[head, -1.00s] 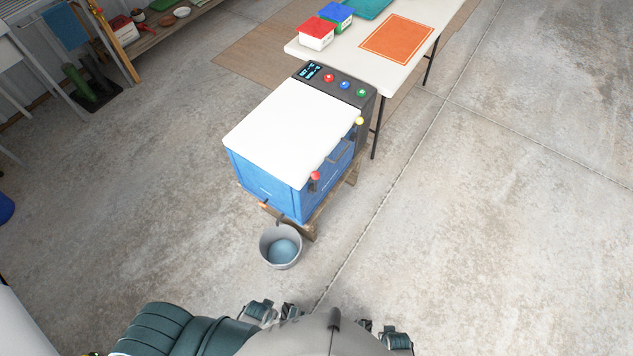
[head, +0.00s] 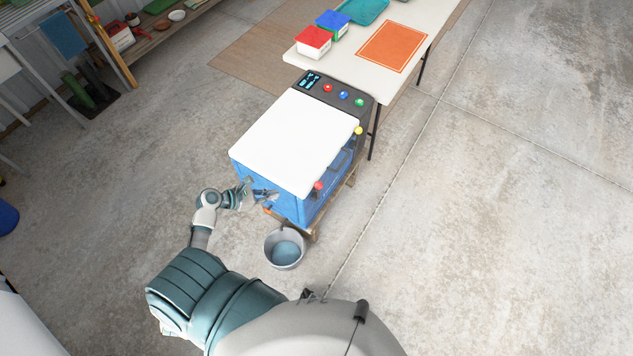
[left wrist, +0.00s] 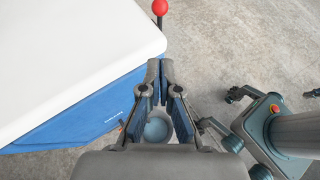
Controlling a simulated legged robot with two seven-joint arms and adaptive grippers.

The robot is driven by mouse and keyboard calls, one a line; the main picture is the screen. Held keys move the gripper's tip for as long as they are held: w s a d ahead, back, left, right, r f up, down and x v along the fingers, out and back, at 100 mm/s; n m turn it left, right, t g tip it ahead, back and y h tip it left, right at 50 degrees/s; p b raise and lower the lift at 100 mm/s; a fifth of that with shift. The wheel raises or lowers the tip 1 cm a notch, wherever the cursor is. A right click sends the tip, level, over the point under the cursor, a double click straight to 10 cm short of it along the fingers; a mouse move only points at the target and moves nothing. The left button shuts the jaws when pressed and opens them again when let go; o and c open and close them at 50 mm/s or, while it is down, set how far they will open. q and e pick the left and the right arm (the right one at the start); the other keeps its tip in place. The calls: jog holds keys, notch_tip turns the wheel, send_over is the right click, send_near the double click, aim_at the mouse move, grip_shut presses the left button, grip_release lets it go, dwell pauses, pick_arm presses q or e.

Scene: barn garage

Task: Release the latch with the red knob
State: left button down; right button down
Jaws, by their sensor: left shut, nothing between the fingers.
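The red knob (head: 318,185) is a small ball at the near right corner of the blue chest (head: 275,200) with a white lid (head: 290,140). In the left wrist view the red knob (left wrist: 160,7) sits on a short dark stem at the top edge, beyond my fingertips. My left gripper (head: 265,194) is at the chest's near left side, left of the red knob and apart from it. In the left wrist view its fingers (left wrist: 160,72) are together and empty. A yellow knob (head: 358,130) stands farther back on the right side. My right gripper is not visible.
A grey bucket (head: 285,249) stands on the floor below the chest's near corner. A dark panel (head: 340,93) with coloured buttons is at the chest's back. Behind it is a white table (head: 370,75) with small boxes and an orange mat. Floor on the right is clear.

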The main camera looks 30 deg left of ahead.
aim_at(307, 190)
pick_arm(q)
jog(key=shift+w+d+r, duration=0.15)
jog(key=shift+r, duration=0.4)
jog(key=x, duration=1.3)
jog(key=shift+w+d+r+b, duration=0.2)
jog(key=shift+d+r+b, duration=0.05)
jog(key=shift+r+b, duration=0.15)
jog(key=shift+w+d+f, duration=0.1)
jog(key=shift+w+f, duration=0.05)
jog(key=shift+w, duration=0.1)
